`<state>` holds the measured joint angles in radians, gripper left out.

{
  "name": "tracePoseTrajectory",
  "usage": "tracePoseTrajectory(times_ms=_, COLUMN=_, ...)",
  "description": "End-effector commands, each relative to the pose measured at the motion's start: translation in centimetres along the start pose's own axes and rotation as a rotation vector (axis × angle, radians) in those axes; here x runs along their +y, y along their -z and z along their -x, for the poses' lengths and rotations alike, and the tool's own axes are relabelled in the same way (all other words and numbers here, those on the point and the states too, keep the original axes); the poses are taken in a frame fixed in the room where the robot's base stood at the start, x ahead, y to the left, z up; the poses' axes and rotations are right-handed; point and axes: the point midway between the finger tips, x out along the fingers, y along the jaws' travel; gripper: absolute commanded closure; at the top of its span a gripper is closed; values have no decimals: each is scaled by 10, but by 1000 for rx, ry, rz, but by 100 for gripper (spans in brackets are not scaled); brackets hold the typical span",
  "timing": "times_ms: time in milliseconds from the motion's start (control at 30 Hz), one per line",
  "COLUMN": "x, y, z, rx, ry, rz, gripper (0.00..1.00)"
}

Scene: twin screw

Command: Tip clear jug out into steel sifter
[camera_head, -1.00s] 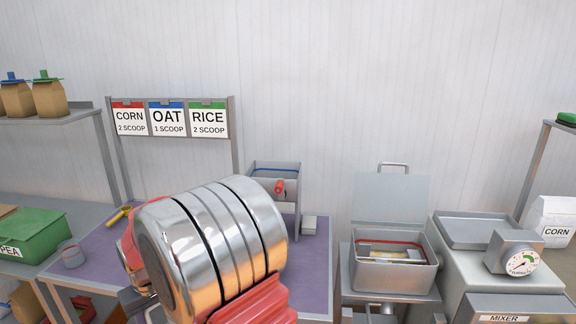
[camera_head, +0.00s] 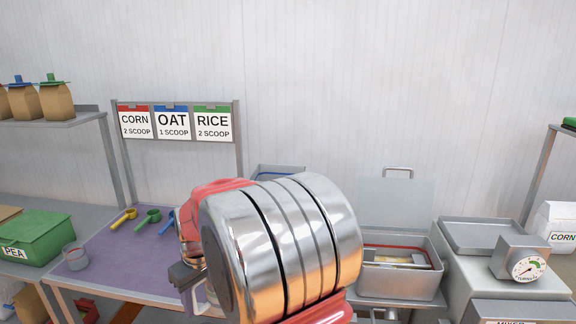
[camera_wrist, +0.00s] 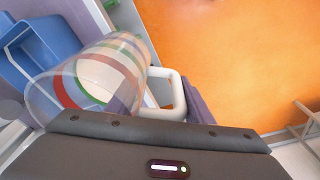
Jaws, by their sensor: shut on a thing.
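The clear jug (camera_wrist: 85,80) has coloured bands and a white handle (camera_wrist: 167,95) in the wrist view. My gripper (camera_wrist: 160,108) is shut on the handle, and the jug extends up and left from it. What is inside the jug is hard to tell. In the head view my arm hides most of the jug. A steel box that looks like the sifter (camera_head: 278,170) stands at the back of the purple-topped table; only its upper rim shows above my arm.
A green PEA box (camera_head: 38,238) is at left. An open-lidded steel bin (camera_head: 400,280) and the mixer (camera_head: 500,250) are at right.

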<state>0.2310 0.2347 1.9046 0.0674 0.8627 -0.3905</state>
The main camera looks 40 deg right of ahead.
Motion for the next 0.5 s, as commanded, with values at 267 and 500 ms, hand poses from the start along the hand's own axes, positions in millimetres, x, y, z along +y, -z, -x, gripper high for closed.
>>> tracePoseTrajectory(times_ms=267, x=78, y=-27, z=45, rx=5, ry=9, rz=81, gripper=100)
tracePoseTrajectory(times_ms=500, x=144, y=-52, z=82, rx=3, ry=21, rz=161, gripper=100)
